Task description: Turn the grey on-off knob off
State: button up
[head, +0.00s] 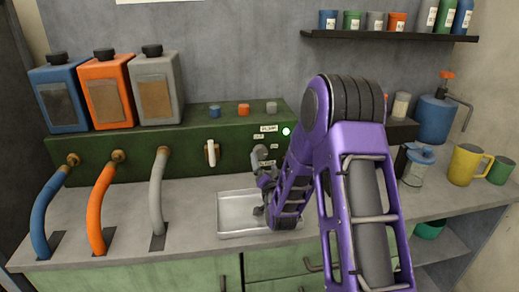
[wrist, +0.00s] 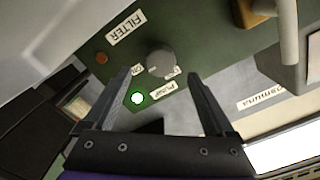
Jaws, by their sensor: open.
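The green lamp (head: 286,131) glows there too.
A white lever (head: 211,153) stands out left of my gripper, and a metal tray (head: 235,212) lies below. Blue, orange and grey hoses (head: 157,195) rise at the left, under several canisters (head: 107,92). A dark unlit reddish lamp (wrist: 101,58) is near the FILTER label.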

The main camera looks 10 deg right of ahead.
aim_at(262, 154)
jog(key=shift+w, duration=3.55)
jog(key=c, duration=1.4)
